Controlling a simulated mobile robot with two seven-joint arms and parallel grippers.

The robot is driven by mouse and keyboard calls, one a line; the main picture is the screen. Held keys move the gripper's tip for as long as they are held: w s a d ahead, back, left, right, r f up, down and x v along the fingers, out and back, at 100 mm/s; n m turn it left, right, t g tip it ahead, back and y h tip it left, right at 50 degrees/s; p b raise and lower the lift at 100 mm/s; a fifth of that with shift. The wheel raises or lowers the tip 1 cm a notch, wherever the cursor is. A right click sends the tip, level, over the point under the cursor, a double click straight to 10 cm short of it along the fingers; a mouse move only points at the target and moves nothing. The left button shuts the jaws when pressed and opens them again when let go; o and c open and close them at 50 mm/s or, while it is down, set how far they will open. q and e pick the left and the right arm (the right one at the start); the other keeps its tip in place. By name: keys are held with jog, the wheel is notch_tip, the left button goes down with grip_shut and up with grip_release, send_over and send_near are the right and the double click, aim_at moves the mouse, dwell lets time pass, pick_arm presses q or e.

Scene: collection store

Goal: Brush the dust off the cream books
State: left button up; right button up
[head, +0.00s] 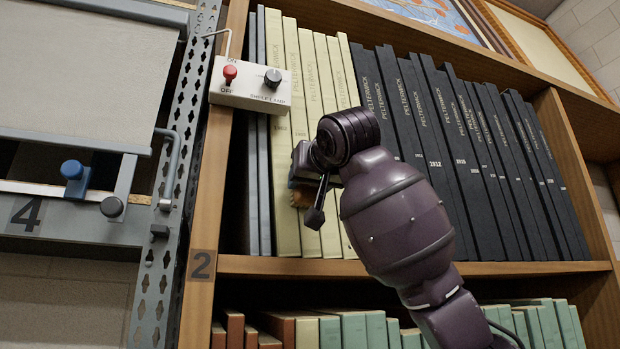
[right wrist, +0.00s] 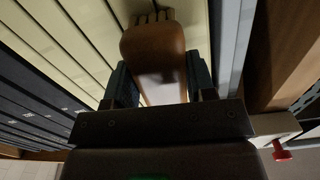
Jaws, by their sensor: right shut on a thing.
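The cream books (head: 312,75) stand upright in a row on the upper shelf, between grey books on the left and black books on the right. They also show in the right wrist view (right wrist: 62,45). My right gripper (head: 305,190) is in front of their lower half, and my arm covers part of them. It is shut on a brush with a brown wooden body (right wrist: 153,50), whose far end is up at the cream spines. I cannot tell whether it touches them. Dust is not clear to see. My left gripper is out of view.
A switch box (head: 250,85) with a red lever and black knob is fixed at the shelf's left upright (head: 205,190). Black books (head: 440,130) fill the right. Green books (head: 355,328) stand below. A metal rack with handles (head: 165,210) is at left.

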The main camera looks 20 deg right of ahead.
jog(key=shift+d, duration=0.15)
jog(key=shift+a+b, duration=0.2)
jog(key=shift+b, duration=0.3)
dwell(1.1)
jog(key=shift+s+d+b, duration=0.15)
jog(key=shift+s+b, duration=1.5)
jog(key=shift+s, duration=1.3)
